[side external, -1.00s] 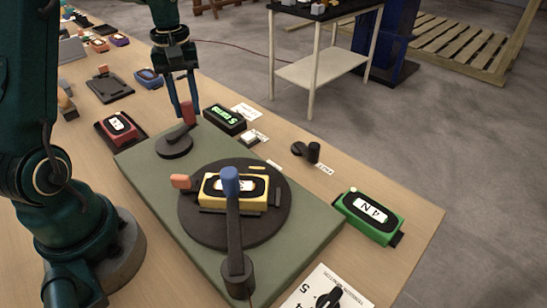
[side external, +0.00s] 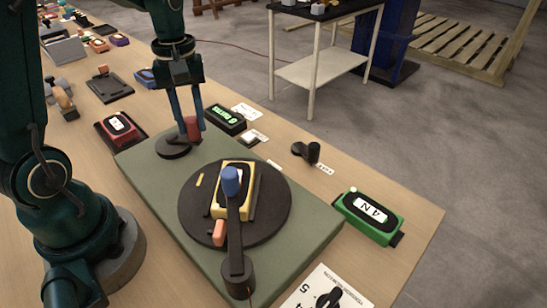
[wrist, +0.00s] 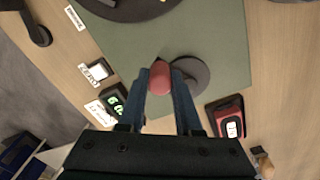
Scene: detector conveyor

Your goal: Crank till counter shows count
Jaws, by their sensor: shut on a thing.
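The crank is a dark round hub (side external: 173,147) with an upright red handle (side external: 193,128), on the far end of the green base. My gripper (side external: 190,134) points down and is shut on the red handle; the wrist view shows the handle (wrist: 160,78) between the fingers. The counter (side external: 225,119) is a black box just right of the crank, with green digits that look like "6 turns"; it also shows in the wrist view (wrist: 114,102). A black turntable (side external: 270,213) on the base carries a yellow detector (side external: 246,167).
A fixed arm with a blue tip (side external: 231,181) reaches over the turntable. A white ZERO button (side external: 250,136) sits close to the counter. A red device (side external: 116,125) lies left of the crank, and a green device (side external: 370,214) stands at right.

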